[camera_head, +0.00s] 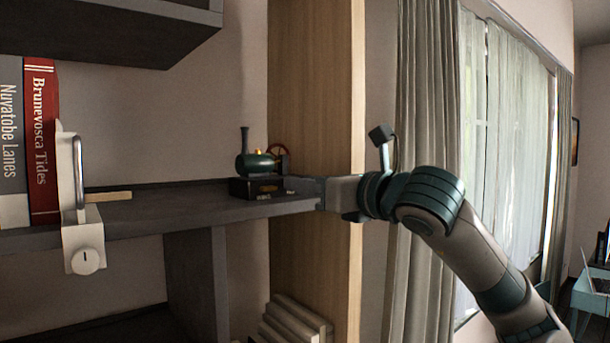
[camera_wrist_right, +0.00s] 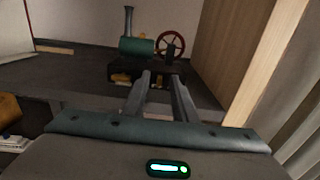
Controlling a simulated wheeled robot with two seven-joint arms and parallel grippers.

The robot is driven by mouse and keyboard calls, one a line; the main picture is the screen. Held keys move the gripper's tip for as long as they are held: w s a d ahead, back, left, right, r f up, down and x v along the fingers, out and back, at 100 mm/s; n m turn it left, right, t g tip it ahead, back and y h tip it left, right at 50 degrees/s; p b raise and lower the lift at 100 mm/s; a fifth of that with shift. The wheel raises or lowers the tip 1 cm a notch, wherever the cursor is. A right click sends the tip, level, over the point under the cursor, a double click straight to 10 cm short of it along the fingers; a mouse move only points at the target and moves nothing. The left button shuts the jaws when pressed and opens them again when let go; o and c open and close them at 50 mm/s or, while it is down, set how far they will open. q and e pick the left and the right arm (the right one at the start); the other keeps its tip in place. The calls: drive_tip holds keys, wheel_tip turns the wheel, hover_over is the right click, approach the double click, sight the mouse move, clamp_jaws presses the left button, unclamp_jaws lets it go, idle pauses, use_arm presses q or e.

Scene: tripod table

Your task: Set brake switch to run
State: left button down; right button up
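A small model steam engine stands upright on the grey shelf (camera_head: 150,214). It has a green boiler (camera_head: 253,164), a dark chimney, a red spoked flywheel (camera_wrist_right: 157,42) and a black base (camera_head: 240,188). Small brass-coloured parts (camera_wrist_right: 121,77) show along the front of its base. I cannot make out which part is the brake switch or how it is set. My right gripper (camera_head: 318,192) is at the shelf's right end, just right of the engine. In the right wrist view its two fingers (camera_wrist_right: 160,82) are apart, empty, and point toward the base below the flywheel. My left gripper is not in view.
Books (camera_head: 42,140) and a white clamp-like thing with a metal bar (camera_head: 84,240) are at the shelf's left. A wooden panel (camera_head: 315,90) rises behind the engine's right side, with curtains (camera_head: 428,100) beyond. The shelf between books and engine is mostly clear.

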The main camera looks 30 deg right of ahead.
drive_tip(key=shift+w, duration=0.2)
clamp_jaws()
idle(1.4)
